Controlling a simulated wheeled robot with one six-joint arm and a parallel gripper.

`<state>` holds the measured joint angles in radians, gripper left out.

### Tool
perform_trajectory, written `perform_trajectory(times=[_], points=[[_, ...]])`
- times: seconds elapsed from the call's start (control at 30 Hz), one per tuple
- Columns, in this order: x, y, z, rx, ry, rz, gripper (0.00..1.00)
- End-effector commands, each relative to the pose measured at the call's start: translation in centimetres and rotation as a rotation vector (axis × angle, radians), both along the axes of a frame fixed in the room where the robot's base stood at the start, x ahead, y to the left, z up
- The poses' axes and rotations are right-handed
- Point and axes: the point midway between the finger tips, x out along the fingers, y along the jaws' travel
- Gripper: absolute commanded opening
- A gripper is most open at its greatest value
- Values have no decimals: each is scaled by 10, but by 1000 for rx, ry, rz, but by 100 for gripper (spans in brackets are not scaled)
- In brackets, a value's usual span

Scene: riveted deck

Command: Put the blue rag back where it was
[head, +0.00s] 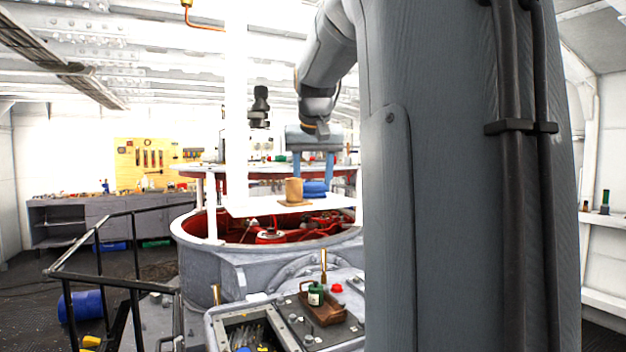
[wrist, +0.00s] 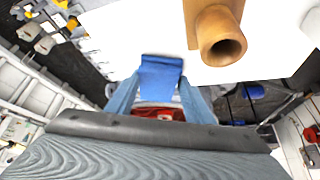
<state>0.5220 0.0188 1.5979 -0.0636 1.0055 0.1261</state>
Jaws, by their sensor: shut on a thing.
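The blue rag (head: 315,188) is a folded bundle between the fingertips of my gripper (head: 314,178). In the wrist view the rag (wrist: 161,76) shows as a flat blue piece at the tips of my gripper (wrist: 160,88), which is shut on it. The rag is at the white shelf (head: 250,207), by its right part. I cannot tell whether it touches the surface or hangs just above it. My gripper comes down from above, fingers pointing down.
A brown cylinder, hollow at its end (wrist: 222,45), stands on a tan pad close beside the rag; the head view shows it left of the rag (head: 293,190). White shelf surface is bare further left. A round red-lined well (head: 240,228) lies below. A black railing (head: 110,225) stands left.

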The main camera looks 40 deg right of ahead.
Motion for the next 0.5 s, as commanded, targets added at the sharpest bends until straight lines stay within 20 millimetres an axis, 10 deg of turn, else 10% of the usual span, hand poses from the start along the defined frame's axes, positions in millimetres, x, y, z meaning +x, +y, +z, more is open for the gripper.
perform_trajectory(times=[0.3,0.33,0.5], points=[[0,0,-2,-1,-1,0,20],[0,0,-3,0,0,0,49],[0,0,-2,0,0,0,66]])
